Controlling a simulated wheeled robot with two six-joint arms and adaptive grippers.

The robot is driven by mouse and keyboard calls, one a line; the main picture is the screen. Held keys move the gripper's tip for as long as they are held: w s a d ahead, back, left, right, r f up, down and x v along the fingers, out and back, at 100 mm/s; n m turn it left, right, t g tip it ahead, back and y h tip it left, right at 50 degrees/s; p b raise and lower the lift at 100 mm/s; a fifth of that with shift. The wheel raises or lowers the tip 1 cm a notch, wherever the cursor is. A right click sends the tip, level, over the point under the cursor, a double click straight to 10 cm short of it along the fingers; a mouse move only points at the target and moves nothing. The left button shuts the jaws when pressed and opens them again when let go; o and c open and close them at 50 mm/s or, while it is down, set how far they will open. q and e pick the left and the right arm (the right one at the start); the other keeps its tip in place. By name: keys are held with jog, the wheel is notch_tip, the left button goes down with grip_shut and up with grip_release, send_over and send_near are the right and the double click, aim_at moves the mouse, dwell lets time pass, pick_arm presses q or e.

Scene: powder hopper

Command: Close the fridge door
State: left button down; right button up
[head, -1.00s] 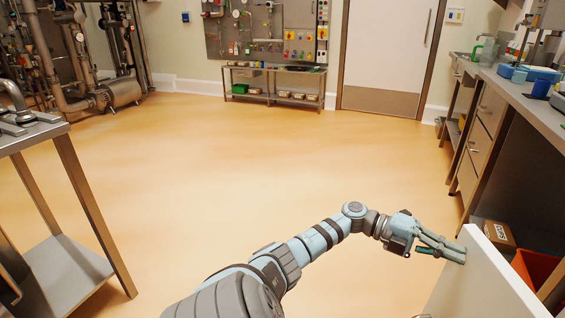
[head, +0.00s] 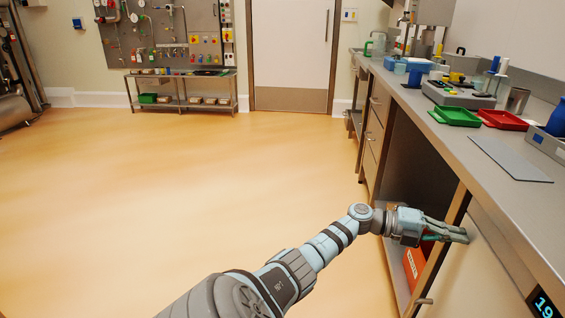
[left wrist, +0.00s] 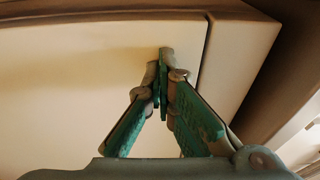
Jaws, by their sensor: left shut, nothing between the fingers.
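The fridge door (head: 477,272) is a pale, cream-white panel below the counter at the lower right of the head view. It lies close to the counter front; I cannot tell whether it is fully shut. It also fills much of the left wrist view (left wrist: 75,85), with a dark seam right of the fingertips. My left gripper (head: 462,236) is shut and empty, its fingertips at the door's surface near the top. In the left wrist view its closed fingertips (left wrist: 165,62) lie against or just in front of the panel; contact is unclear. My right gripper is not in view.
The counter (head: 455,145) runs along the right, with a green tray (head: 456,116) and a red tray (head: 502,120) on it. An orange-red bin (head: 413,262) sits in the open bay left of the door. A digital display (head: 543,303) shows lower right. The floor at left is clear.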

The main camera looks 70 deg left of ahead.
pick_arm(q)
jog(key=shift+w+d+r, duration=0.2)
jog(key=shift+r, duration=0.25)
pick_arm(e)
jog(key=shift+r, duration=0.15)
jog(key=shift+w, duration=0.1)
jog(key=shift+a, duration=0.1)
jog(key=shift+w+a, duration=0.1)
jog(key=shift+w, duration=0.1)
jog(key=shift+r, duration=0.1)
